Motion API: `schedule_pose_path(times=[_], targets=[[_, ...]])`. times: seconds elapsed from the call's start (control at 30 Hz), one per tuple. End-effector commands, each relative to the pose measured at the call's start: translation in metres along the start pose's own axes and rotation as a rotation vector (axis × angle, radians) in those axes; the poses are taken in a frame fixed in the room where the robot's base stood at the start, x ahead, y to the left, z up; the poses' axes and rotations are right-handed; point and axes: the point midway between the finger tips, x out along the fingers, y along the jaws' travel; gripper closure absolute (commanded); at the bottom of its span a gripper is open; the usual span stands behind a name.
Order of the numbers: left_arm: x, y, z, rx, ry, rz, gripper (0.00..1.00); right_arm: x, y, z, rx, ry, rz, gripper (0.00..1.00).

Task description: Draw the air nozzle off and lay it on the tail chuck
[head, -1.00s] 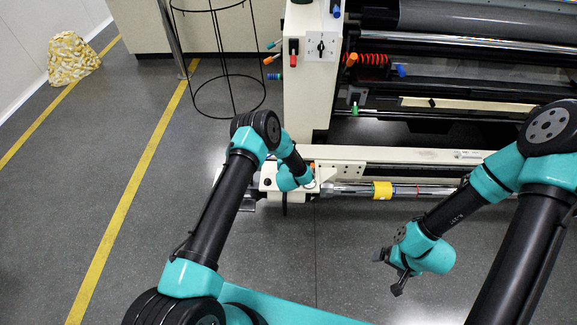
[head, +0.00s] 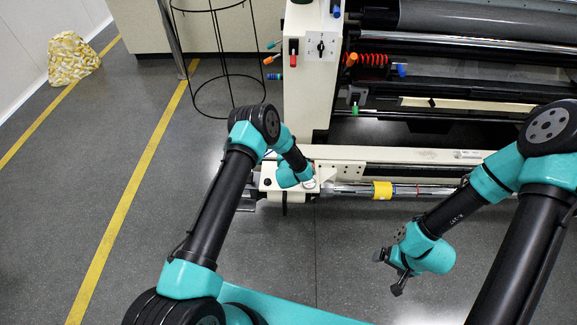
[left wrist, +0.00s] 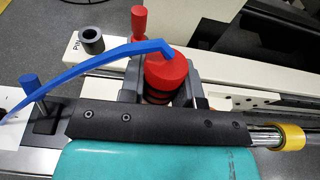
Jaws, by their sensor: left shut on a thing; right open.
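In the left wrist view, a red round-capped piece (left wrist: 166,70) with a curved blue hose (left wrist: 95,60) reaching its top looks like the air nozzle. My left gripper (left wrist: 160,92) is shut on it, with dark fingers at either side of its lower part. In the head view, my left gripper (head: 297,180) is at the left end of the machine's low front rail, its fingers mostly hidden. I cannot tell for sure which part is the tail chuck; a metal shaft with a yellow collar (head: 382,190) lies right of the gripper. My right gripper (head: 392,270) is open and empty above the floor.
A white machine post (head: 309,90) with coloured knobs stands behind the left gripper. A red coiled hose (head: 373,60) hangs beside it. A hollow grey cylinder (left wrist: 92,40) sits on a white surface.

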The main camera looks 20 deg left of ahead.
Motion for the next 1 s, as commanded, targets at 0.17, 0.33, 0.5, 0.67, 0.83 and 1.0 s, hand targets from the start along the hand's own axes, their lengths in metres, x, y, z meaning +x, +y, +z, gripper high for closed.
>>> schedule_pose_path(times=[0.17, 0.33, 0.5, 0.67, 0.83, 1.0], targets=[[-0.0010, 0.0000, 0.0047, 0.000, -0.001, 0.000, 1.00, 0.0000, 0.0000, 0.0000, 0.000, 0.000, 0.000, 0.06], [-0.0022, -0.0001, 0.0076, 0.000, 0.000, 0.000, 1.00, 0.0000, 0.0000, 0.0000, 0.000, 0.000, 0.000, 0.06], [-0.0025, 0.0000, 0.0083, 0.000, 0.000, 0.000, 1.00, 0.0000, 0.0000, 0.0000, 0.000, 0.000, 0.000, 0.06], [-0.0024, 0.0000, 0.0084, 0.000, 0.000, 0.000, 1.00, 0.0000, 0.0000, 0.0000, 0.000, 0.000, 0.000, 0.06], [-0.0024, 0.0000, 0.0084, 0.000, 0.000, 0.000, 1.00, 0.0000, 0.0000, 0.0000, 0.000, 0.000, 0.000, 0.06], [-0.0022, 0.0034, 0.0058, 0.008, 0.004, 0.001, 1.00, 0.0000, 0.0000, 0.0000, 0.000, 0.000, 0.000, 0.06]])
